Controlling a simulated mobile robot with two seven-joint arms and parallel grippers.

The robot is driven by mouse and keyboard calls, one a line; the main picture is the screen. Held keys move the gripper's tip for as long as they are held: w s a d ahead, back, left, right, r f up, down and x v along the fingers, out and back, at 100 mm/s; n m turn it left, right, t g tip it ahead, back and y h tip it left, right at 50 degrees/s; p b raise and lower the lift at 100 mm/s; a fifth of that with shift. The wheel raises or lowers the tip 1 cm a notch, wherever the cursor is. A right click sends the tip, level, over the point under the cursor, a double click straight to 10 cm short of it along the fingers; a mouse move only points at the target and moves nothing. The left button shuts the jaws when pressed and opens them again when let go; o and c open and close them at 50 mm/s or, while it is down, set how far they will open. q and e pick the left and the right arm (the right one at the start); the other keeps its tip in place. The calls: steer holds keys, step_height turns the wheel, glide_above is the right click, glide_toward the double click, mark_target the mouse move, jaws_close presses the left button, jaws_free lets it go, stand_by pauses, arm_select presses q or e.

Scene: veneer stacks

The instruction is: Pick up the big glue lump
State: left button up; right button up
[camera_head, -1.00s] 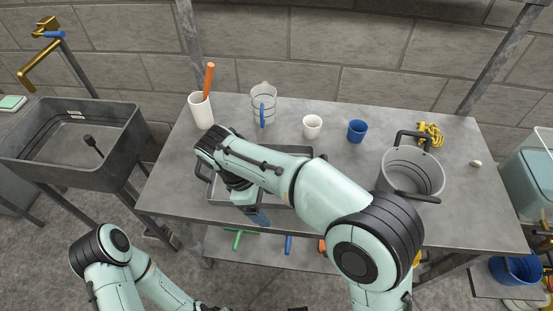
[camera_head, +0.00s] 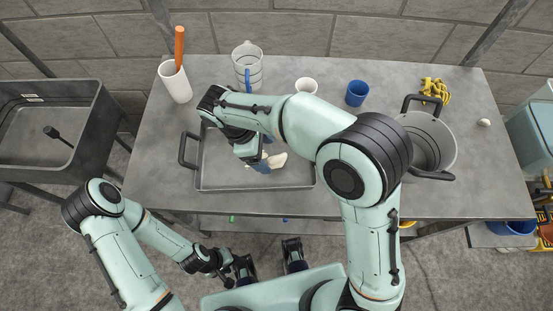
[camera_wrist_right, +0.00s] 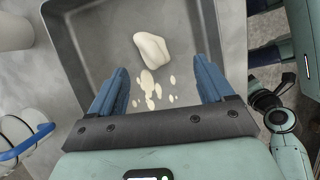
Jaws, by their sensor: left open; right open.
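The big glue lump (camera_wrist_right: 151,48), cream and smooth, lies in the grey tray (camera_wrist_right: 75,55), with several small glue bits (camera_wrist_right: 149,84) beside it. In the head view the lump (camera_head: 278,160) shows pale beside the fingers, partly hidden by my right arm. My right gripper (camera_wrist_right: 160,68) is open and empty over the tray; in the wrist view the lump lies beyond its blue fingertips, roughly in line with the gap. In the head view the right gripper (camera_head: 262,164) is mostly hidden. My left gripper (camera_head: 270,262) is open and empty, low in front of the table.
On the table (camera_head: 340,198) stand a white holder with an orange stick (camera_head: 175,82), a clear jug (camera_head: 247,68), a white cup (camera_head: 306,86), a blue cup (camera_head: 357,93) and a grey pot (camera_head: 428,140). Yellow cord (camera_head: 434,90) lies behind the pot. A sink (camera_head: 50,135) is at left.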

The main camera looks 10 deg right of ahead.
mark_target(273, 158)
steer(key=shift+w+b+x, duration=0.2)
steer(key=shift+x, duration=1.2)
steer(key=shift+w+b+x, duration=0.15)
steer(key=shift+w+x, duration=0.1)
steer(key=shift+x, duration=1.1)
steer(key=c, duration=1.3)
